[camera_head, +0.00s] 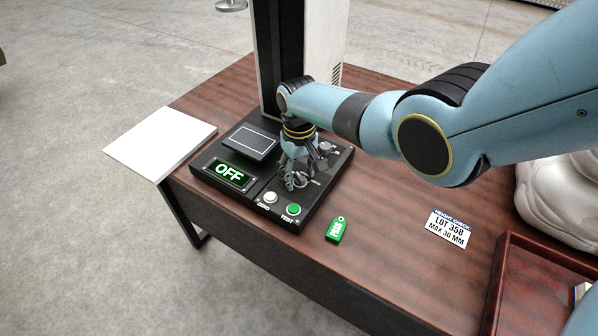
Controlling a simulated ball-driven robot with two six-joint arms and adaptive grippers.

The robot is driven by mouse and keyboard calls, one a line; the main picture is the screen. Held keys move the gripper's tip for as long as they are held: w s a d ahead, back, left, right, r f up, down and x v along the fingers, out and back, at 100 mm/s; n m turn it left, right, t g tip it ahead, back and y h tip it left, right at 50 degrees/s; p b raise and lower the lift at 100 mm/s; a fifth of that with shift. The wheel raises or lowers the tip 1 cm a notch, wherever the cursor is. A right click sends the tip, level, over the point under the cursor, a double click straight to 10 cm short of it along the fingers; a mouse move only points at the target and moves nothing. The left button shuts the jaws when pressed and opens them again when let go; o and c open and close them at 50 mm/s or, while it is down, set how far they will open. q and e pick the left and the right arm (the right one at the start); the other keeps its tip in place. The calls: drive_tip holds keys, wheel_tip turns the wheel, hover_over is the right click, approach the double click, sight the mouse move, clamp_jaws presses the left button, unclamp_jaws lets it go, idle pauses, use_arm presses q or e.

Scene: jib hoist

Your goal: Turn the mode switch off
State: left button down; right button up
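The black control box (240,206) stands on the wooden table. Its lit display (230,174) reads OFF in green. The mode switch (300,180) appears to be the dark knob with small white marks on the box's top, partly hidden by my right gripper. My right gripper (304,174) points down over the right half of the box, close to this knob. Its fingers look spread apart, with nothing seen held between them. I cannot tell whether a finger touches the knob. My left gripper is not in view.
A white ZERO button (270,197) and green TEST button (293,209) sit at the box's front. A dark post (280,45) rises behind. A green tag (336,229), a lot label (447,228), a red-brown tray (497,285) and a pale sack (560,195) lie rightward.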

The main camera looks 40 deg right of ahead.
sight(299, 176)
drive_tip(key=shift+r, duration=0.1)
wheel_tip(299, 176, up, 12)
idle(0.5)
idle(0.5)
